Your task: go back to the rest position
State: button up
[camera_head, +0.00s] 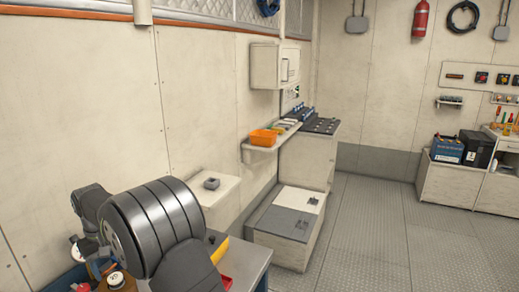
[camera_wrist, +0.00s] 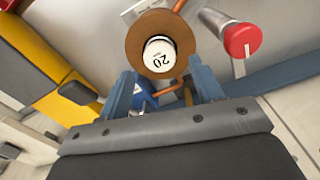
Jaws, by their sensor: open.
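My gripper (camera_wrist: 163,88) shows in the wrist view, with two blue fingers spread apart. Past the fingers is a brown round piece (camera_wrist: 136,46) with a white cap (camera_wrist: 159,54) marked 20. It appears in line with the gap, but I cannot tell how far beyond the fingertips it is. Nothing is clearly held. In the head view my dark arm bulges over the lower left and hides much of the workbench (camera_head: 250,262). A white-topped round item (camera_head: 116,280) shows beside it at the bottom edge.
In the wrist view a red-capped cylinder (camera_wrist: 242,38) is at upper right and a yellow object (camera_wrist: 68,98) at left. The right floor is clear.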

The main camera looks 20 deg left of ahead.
aim_at(115, 277)
jog(key=shift+f, duration=2.2)
